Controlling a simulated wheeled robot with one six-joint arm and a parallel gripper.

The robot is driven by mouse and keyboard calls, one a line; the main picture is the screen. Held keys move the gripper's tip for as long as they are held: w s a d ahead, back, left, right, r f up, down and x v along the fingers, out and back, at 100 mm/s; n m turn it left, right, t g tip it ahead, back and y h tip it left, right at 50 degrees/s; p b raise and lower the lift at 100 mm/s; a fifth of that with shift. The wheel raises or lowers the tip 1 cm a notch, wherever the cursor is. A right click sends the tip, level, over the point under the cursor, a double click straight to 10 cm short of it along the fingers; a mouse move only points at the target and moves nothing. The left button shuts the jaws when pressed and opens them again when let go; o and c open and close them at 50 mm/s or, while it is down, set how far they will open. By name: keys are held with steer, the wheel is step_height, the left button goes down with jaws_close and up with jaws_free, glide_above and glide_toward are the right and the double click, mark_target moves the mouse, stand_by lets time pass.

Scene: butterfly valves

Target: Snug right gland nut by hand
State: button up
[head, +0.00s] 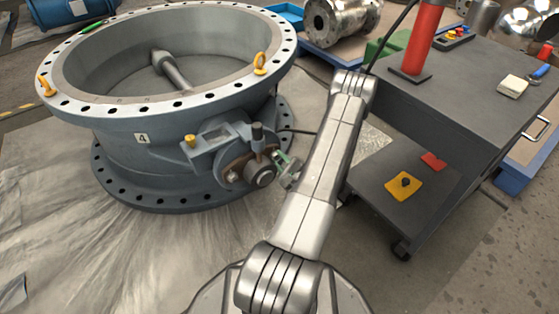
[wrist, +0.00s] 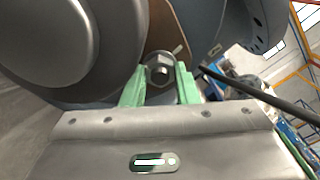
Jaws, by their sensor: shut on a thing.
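The large grey butterfly valve (head: 125,155) marked 4 stands on a plastic sheet at the left. Its gland and stem end (head: 262,176) stick out on the side facing my arm. In the wrist view the right gland nut (wrist: 160,70) is a grey hex nut on a stud, against a brown plate (wrist: 170,28). My gripper (wrist: 161,85) has green fingers, one on each side of the nut, shut on it. In the head view my gripper (head: 284,163) is small and at the right of the gland; the nut itself cannot be made out there.
The large round stem end (wrist: 70,45) fills the wrist view's upper left, close to the fingers. A dark cable (wrist: 260,92) runs past at the right. A grey cart (head: 460,100) with a red cylinder (head: 418,40) stands right of my arm.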

steer(key=shift+m, duration=0.3)
steer(key=o, duration=1)
